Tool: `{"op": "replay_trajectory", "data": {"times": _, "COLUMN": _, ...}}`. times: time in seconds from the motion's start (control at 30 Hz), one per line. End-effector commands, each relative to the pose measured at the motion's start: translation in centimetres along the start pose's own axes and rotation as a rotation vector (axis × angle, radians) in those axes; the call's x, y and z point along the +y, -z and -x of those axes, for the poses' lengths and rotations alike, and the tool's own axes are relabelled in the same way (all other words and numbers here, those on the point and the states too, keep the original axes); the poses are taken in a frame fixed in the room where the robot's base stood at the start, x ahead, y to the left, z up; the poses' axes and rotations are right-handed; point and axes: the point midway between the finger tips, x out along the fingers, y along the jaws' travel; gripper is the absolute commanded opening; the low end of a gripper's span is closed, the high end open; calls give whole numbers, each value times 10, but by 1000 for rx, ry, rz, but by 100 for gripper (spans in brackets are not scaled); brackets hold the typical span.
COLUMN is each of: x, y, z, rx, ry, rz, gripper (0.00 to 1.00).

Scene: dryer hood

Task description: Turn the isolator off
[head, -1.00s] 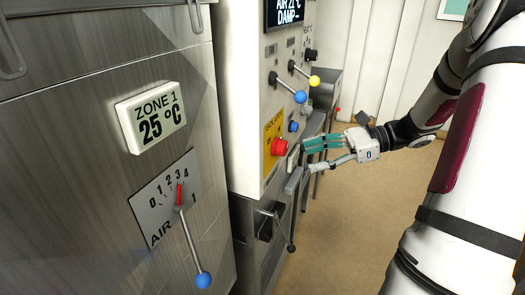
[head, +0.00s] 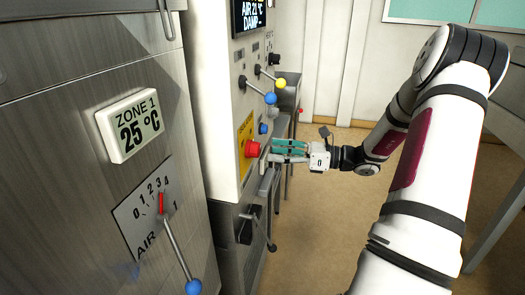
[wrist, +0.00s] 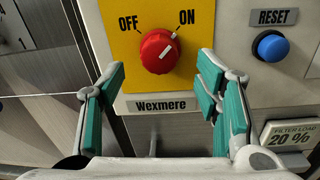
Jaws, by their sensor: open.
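The isolator is a red round knob (head: 252,148) on a yellow plate (head: 242,168) on the pale control panel. In the wrist view the red knob (wrist: 158,52) sits below the words OFF, at left, and ON, at right. Its white mark slants up and right toward ON. My gripper (head: 273,151) is open, with green-padded fingers pointing at the knob from the front. In the wrist view the fingers lie left and right of the knob, slightly below it. Nothing is between them, and I see no contact.
A blue RESET button (wrist: 271,46) is right of the knob. Levers with a blue ball (head: 270,97) and a yellow ball (head: 281,84) stick out above. A black handle (head: 245,225) is below. A blue-ended AIR lever (head: 193,287) is at near left.

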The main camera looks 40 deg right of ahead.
Motion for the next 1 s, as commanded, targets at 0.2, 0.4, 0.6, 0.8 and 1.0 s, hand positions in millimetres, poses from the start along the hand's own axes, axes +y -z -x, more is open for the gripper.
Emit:
{"op": "replay_trajectory", "data": {"times": 0.2, "x": 0, "y": 0, "z": -33, "rx": 0, "ry": -1, "rz": -1, "gripper": 58}}
{"op": "replay_trajectory", "data": {"times": 0.4, "x": 0, "y": 0, "z": -46, "rx": 0, "ry": -1, "rz": -1, "gripper": 58}}
{"op": "replay_trajectory", "data": {"times": 0.6, "x": 0, "y": 0, "z": -47, "rx": 0, "ry": 0, "rz": 0, "gripper": 58}}
{"op": "replay_trajectory", "data": {"times": 0.8, "x": 0, "y": 0, "z": -47, "rx": 0, "ry": 0, "rz": 0, "gripper": 33}}
{"op": "replay_trajectory", "data": {"times": 1.0, "x": 0, "y": 0, "z": -47, "rx": 0, "ry": 0, "rz": 0, "gripper": 9}}
